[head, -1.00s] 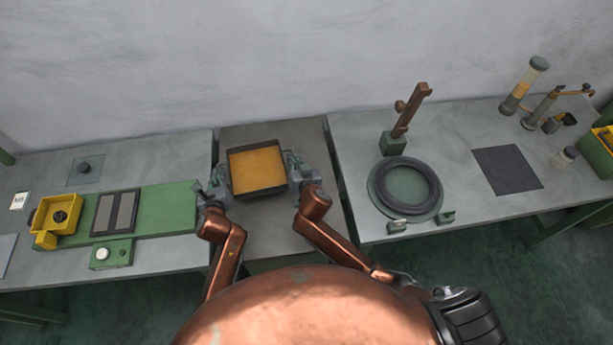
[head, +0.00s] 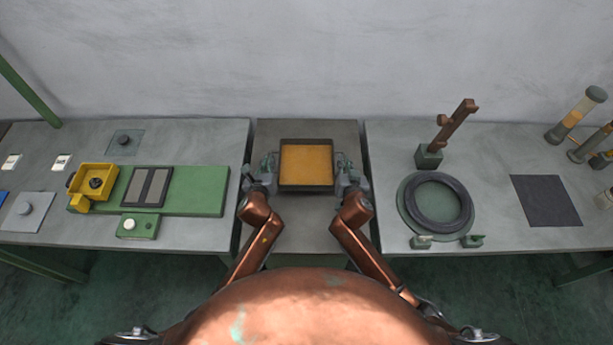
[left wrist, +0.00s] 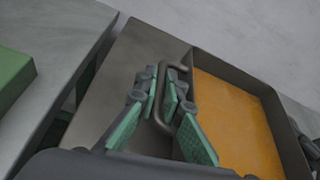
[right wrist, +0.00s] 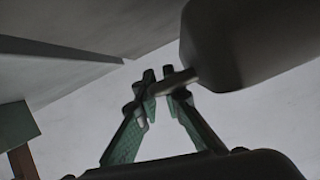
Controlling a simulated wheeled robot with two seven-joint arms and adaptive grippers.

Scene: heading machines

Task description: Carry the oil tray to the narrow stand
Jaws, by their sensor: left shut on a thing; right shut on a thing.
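The oil tray (head: 306,188) is a dark, square, shallow tray filled with amber oil. It is level and over the narrow stand (head: 306,228), the dark brown-grey table between two lighter ones. My left gripper (head: 269,168) is shut on the bar handle (left wrist: 165,110) at the tray's left side, seen closely in the left wrist view. My right gripper (head: 345,170) is shut on the handle (right wrist: 178,80) at its right side. The right wrist view shows the tray's dark outside (right wrist: 240,45). I cannot tell whether the tray touches the stand's top.
The left table holds a green base plate (head: 200,190) and a yellow box (head: 92,182). The right table holds a dark ring (head: 438,203) and a brown post (head: 452,125). Narrow gaps separate the stand from both tables. The stand's top is bare around the tray.

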